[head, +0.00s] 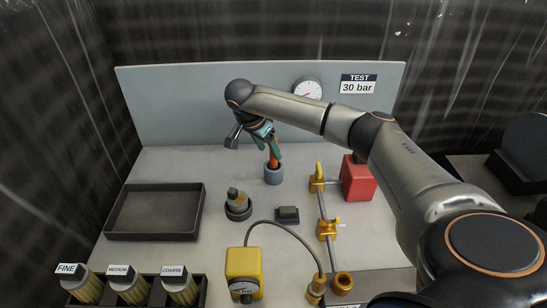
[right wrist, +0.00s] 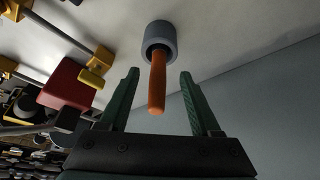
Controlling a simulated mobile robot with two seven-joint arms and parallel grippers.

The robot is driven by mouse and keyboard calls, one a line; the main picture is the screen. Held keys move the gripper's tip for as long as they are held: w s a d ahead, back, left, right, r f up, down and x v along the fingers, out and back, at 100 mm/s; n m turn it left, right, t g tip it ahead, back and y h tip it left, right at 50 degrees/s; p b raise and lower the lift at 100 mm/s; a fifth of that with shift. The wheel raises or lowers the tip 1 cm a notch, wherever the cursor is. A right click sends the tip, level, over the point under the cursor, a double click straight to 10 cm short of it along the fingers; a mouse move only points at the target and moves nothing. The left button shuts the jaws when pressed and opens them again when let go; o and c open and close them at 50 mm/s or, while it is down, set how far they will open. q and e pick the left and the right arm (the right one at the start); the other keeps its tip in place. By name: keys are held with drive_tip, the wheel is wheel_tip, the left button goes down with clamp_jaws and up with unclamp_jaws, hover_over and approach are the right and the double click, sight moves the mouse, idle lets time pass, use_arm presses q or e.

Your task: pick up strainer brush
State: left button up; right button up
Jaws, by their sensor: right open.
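The strainer brush shows as an orange handle (head: 273,160) standing in a grey-blue round holder (head: 273,175) near the back of the table. In the right wrist view the orange handle (right wrist: 157,85) sticks out of the holder (right wrist: 161,37), and its lower part is hidden inside. My right gripper (head: 268,146) is open above the holder. In the right wrist view its two green fingers (right wrist: 160,78) stand on either side of the handle, with a gap to each side. My left gripper is not in view.
A red block (head: 358,180) and yellow clamps on rods (head: 327,229) stand right of the holder. A dark tray (head: 153,211) lies at left. A dark round stand (head: 238,207) and a small dark block (head: 287,215) are in front. A grey panel (head: 190,100) rises behind.

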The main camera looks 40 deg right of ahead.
sight(274, 159)
drive_tip(key=x, duration=0.4)
drive_tip(key=shift+s+d, duration=0.1)
drive_tip(key=shift+d, duration=0.15)
drive_tip(key=shift+c, duration=0.3)
clamp_jaws()
